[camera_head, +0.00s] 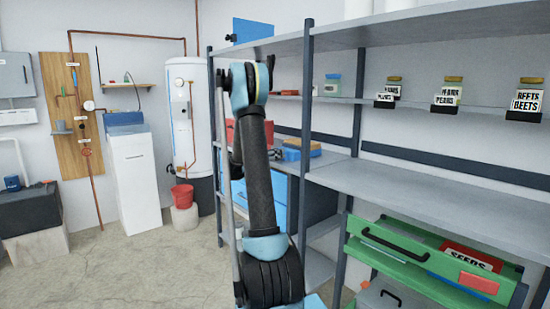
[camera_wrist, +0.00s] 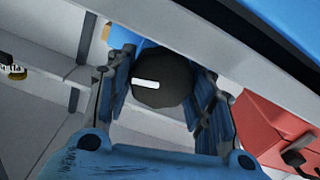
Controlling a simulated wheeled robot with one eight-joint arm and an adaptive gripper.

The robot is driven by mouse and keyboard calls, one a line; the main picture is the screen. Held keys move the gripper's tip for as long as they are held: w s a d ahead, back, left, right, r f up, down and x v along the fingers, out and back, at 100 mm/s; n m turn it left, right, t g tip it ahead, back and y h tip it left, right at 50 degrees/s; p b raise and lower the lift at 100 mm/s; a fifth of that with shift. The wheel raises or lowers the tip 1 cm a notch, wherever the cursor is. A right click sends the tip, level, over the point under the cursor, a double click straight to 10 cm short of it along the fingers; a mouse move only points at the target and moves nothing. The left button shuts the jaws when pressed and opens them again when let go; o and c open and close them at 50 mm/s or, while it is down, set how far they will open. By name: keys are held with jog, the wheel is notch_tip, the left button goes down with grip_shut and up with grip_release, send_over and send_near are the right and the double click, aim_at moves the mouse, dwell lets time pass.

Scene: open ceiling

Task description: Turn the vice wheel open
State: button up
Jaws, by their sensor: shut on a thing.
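In the wrist view a dark round piece with a short white bar, apparently the vice wheel (camera_wrist: 170,97), sits between the two fingers of my gripper (camera_wrist: 166,74). The fingers are shut on its left and right sides. A patch of blue (camera_wrist: 124,38) shows behind the wheel, perhaps the vice body; most of it is hidden. In the head view my arm stands in front of the shelving, and I cannot make out the wheel or my gripper there.
A red box (camera_wrist: 262,125) is close on the right in the wrist view.

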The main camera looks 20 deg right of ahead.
jog(key=shift+w, duration=0.1)
jog(key=o, duration=1)
jog(key=shift+o, duration=0.2)
jog(key=shift+a, duration=0.1)
jog(key=v, duration=1.2)
